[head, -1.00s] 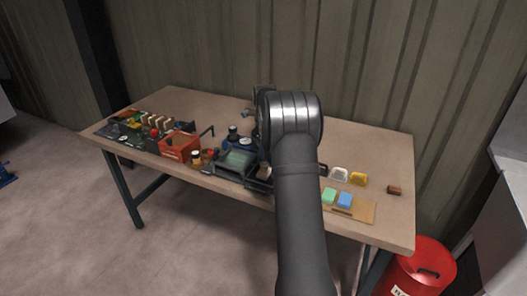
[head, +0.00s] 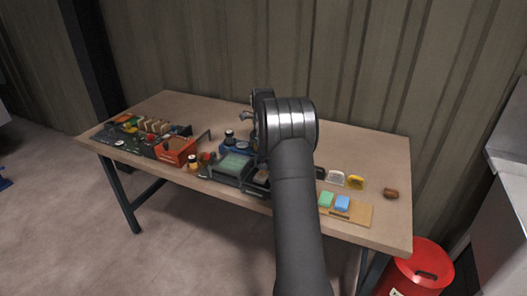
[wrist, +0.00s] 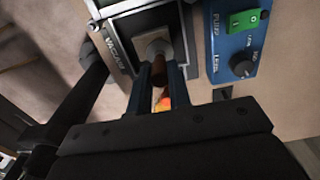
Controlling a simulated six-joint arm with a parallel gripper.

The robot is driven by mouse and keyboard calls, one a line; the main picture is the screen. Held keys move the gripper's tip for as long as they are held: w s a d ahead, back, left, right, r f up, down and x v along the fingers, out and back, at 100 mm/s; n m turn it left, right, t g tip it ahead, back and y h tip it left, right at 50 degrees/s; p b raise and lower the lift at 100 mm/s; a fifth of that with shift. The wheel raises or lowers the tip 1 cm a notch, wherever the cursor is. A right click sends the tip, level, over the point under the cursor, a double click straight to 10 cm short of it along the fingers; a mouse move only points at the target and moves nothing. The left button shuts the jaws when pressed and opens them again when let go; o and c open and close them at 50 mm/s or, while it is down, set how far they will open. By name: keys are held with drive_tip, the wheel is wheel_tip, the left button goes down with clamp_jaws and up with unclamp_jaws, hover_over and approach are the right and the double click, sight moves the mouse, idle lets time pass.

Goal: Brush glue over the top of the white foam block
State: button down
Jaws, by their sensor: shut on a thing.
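My gripper (wrist: 160,85) shows in the wrist view, with its two fingers shut on a short brown handle (wrist: 160,72). A pale, blunt end shows beyond the handle; it looks like a brush, but its bristles are not clear. This end is over or just inside a dark-framed box marked VACUUM (wrist: 118,50); I cannot tell whether it touches anything. In the head view my arm covers the gripper and the spot it works on. I cannot surely make out the white foam block or the glue in either view.
A blue pump box (wrist: 230,45) with a green switch stands right of the vacuum box. On the table (head: 375,150), a board (head: 357,214) bears a green block (head: 325,199) and a blue block (head: 342,203). An orange bin (head: 175,152) stands left. The table's back is mostly clear.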

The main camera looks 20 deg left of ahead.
drive_tip(key=shift+s+f, duration=0.1)
drive_tip(key=shift+s, duration=0.95)
drive_tip(key=shift+s, duration=0.1)
drive_tip(key=shift+w, duration=1)
drive_tip(key=shift+w, duration=0.65)
drive_tip(key=shift+s, duration=0.15)
drive_tip(key=shift+s, duration=1.4)
